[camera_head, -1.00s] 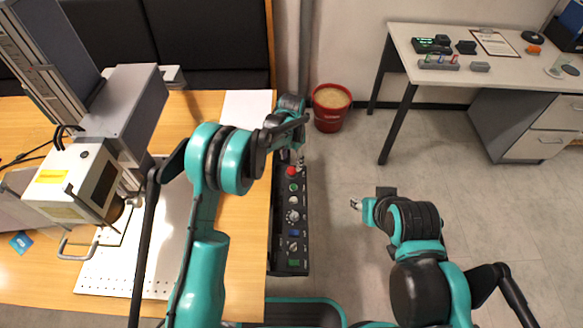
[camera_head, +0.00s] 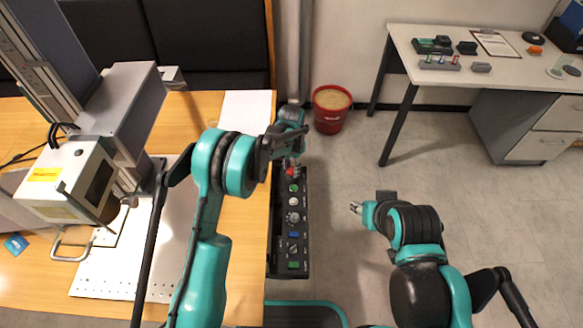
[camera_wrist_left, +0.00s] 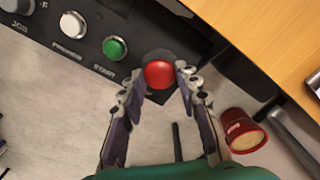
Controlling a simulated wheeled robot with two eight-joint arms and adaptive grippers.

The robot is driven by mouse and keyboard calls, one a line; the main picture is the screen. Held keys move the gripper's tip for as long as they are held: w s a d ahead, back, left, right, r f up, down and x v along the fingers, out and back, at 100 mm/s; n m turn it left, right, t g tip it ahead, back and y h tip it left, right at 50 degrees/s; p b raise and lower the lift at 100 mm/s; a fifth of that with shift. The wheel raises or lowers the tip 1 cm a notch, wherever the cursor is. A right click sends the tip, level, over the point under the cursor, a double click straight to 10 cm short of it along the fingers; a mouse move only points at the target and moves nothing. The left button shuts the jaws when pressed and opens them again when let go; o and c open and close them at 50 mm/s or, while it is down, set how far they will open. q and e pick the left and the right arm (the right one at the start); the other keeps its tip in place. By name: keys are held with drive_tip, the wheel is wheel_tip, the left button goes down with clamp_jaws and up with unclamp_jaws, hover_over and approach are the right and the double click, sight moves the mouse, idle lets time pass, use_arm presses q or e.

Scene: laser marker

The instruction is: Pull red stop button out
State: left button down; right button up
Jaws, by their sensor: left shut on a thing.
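The red stop button (camera_head: 290,171) is at the far end of the black control panel (camera_head: 283,262), beside the wooden table's edge. In the left wrist view the round red button (camera_wrist_left: 159,74) sits between the two fingertips of my left gripper (camera_wrist_left: 160,82), which are closed in on its sides. In the head view my left gripper (camera_head: 292,162) reaches down over that end of the panel and partly hides it. My right gripper (camera_head: 355,208) is over the floor at the right, away from the panel, with small fingers that look apart.
A green button (camera_wrist_left: 115,47) and a white button (camera_wrist_left: 73,24) sit close to the red one on the panel. A red bucket (camera_head: 331,110) stands on the floor beyond it. The laser marker (camera_head: 72,187) is on the wooden table (camera_head: 245,220). Open floor lies right of the panel.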

use_arm(q)
drive_tip(key=shift+r, duration=0.4)
drive_tip(key=c, duration=1.1)
unclamp_jaws()
drive_tip(key=shift+o, duration=0.2)
wheel_tip(320, 180, up, 12)
drive_tip(key=shift+f, duration=0.1)
